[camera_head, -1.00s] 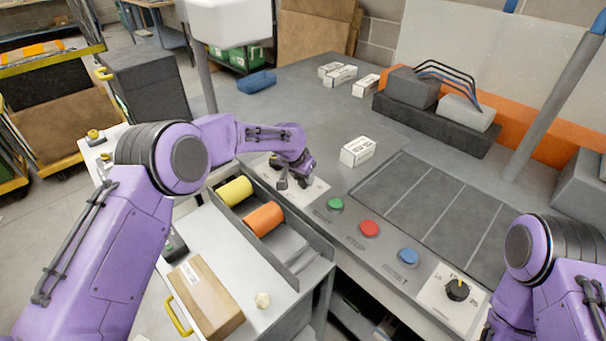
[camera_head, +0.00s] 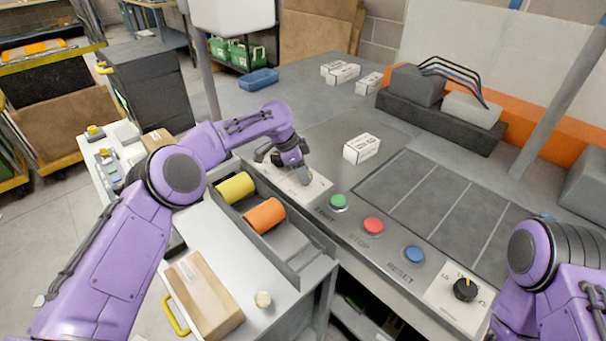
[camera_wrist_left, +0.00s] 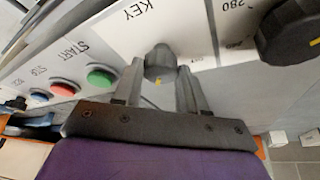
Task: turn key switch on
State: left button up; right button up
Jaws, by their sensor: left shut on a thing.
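The key switch (camera_wrist_left: 158,62) is a grey knob with a small yellow mark, on a white plate (camera_wrist_left: 125,35) lettered KEY in the left wrist view. My left gripper (camera_wrist_left: 158,82) has one finger on each side of the knob and is shut on it. In the head view the left gripper (camera_head: 304,178) reaches down onto the white plate (camera_head: 318,186) left of the green button, and mostly hides the knob. My right arm shows at the right edge of the head view; its gripper is out of view.
Green START (camera_head: 338,202), red STOP (camera_head: 373,225) and blue RESET (camera_head: 413,253) buttons line the panel edge, with a black dial (camera_head: 465,289) beyond. Another large black knob (camera_wrist_left: 288,32) is beside the key plate. A white box (camera_head: 361,148) stands behind the buttons.

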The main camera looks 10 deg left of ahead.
pick_arm(q)
jog(key=shift+s+d+f+m+g+b, duration=0.1)
jog(key=shift+d+f+m+g+b, duration=0.2)
jog(key=shift+m, duration=0.5)
jog(key=o, duration=1.1)
jog(key=shift+c, duration=0.2)
jog(key=shift+a+r, duration=0.3)
jog(key=shift+r, duration=0.05)
jog(key=v, duration=0.9)
jog(key=shift+r+b, duration=0.35)
jog(key=shift+b, duration=0.1)
